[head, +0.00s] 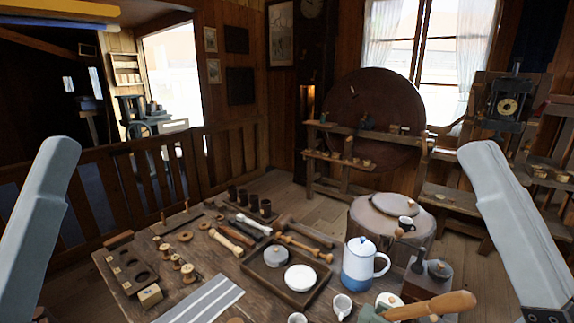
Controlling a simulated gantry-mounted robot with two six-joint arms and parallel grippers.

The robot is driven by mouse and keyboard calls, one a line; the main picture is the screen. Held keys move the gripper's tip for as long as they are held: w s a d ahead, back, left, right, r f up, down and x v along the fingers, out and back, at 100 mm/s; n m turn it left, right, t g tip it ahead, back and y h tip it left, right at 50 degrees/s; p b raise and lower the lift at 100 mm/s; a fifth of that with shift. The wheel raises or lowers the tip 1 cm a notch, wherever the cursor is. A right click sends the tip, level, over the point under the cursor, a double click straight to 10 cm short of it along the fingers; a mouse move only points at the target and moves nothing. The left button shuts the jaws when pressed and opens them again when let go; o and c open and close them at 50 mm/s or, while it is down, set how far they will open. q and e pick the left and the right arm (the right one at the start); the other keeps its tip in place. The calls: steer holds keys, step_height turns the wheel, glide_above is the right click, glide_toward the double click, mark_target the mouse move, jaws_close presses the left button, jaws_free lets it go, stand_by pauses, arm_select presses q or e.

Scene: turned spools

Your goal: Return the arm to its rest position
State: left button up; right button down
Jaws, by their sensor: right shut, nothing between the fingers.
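My two arms stand raised at the left and right sides of the head view, clear of the workbench (110,262). My left gripper is outside the picture; only a grey link of that arm shows. Wooden spools (188,273) stand on the bench's left part, beside a dark block with round holes (128,268).
A blue-and-white pot (361,266), cups (342,305) and a wooden-handled tool (432,306) crowd the bench's right side. A striped cloth (205,300) lies in front. A round stump (365,220) stands behind.

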steer(key=d+r+m+h+p, duration=0.1)
steer(key=d+r+h+p, duration=0.1)
steer(key=r+p, duration=1.7)
steer(key=s+d+r+m+t+h+p, duration=0.1)
steer(key=r+h+p, duration=0.4)
steer(key=r+p, duration=1.4)
steer(key=shift+s+d+r+m+t, duration=0.15)
steer(key=shift+d+r+m+t, duration=0.2)
steer(key=shift+d, duration=0.4)
